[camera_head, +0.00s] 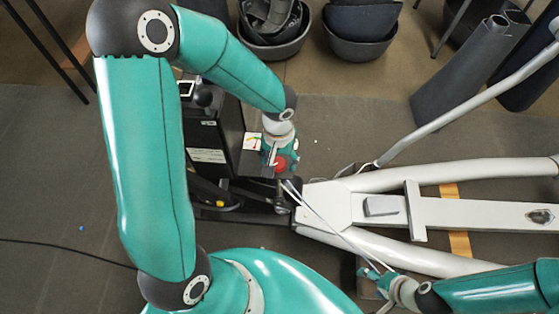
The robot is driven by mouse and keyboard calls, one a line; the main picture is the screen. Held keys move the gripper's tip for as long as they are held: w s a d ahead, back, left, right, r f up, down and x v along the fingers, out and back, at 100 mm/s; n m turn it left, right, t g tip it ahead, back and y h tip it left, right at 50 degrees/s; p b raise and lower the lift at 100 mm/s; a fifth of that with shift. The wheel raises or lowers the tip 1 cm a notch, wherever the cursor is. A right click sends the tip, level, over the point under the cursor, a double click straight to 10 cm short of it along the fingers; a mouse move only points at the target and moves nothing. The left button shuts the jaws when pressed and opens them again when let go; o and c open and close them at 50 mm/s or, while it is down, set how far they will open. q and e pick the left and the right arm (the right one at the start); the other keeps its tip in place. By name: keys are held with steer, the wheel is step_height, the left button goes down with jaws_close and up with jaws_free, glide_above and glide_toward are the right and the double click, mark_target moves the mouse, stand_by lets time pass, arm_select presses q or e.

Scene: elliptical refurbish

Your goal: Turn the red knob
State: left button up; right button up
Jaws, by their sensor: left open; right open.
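A red knob (281,165) sits at the front of a black box-shaped unit (205,130) on the grey frame of the elliptical machine. It is small and partly covered by my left gripper. My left gripper (277,155) reaches down from above, right at the knob, with its fingers open; whether they touch it I cannot tell. My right gripper (375,268) is low in the view, open and empty, beside the lower grey tube and well away from the knob.
The machine's grey frame (460,212) with its long tubes stretches to the right edge. Dark bowls (360,47) and grey covers (465,75) stand at the back. A black cable (65,245) lies on the left floor, which is mostly clear.

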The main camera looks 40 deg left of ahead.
arm_select(q)
steer(key=shift+f, duration=0.25)
steer(key=c, duration=1.1)
steer(key=shift+w+f+n+b, duration=0.15)
steer(key=shift+n+b, duration=0.45)
steer(key=shift+b, duration=0.45)
steer(key=shift+c, duration=0.2)
steer(key=n+b, duration=0.2)
steer(key=b, duration=0.1)
steer(key=shift+n+b, duration=1.3)
steer(key=shift+n, duration=0.1)
steer(key=shift+r, duration=0.2)
steer(key=o, duration=1.1)
steer(key=shift+o, duration=0.2)
steer(key=shift+r, duration=0.15)
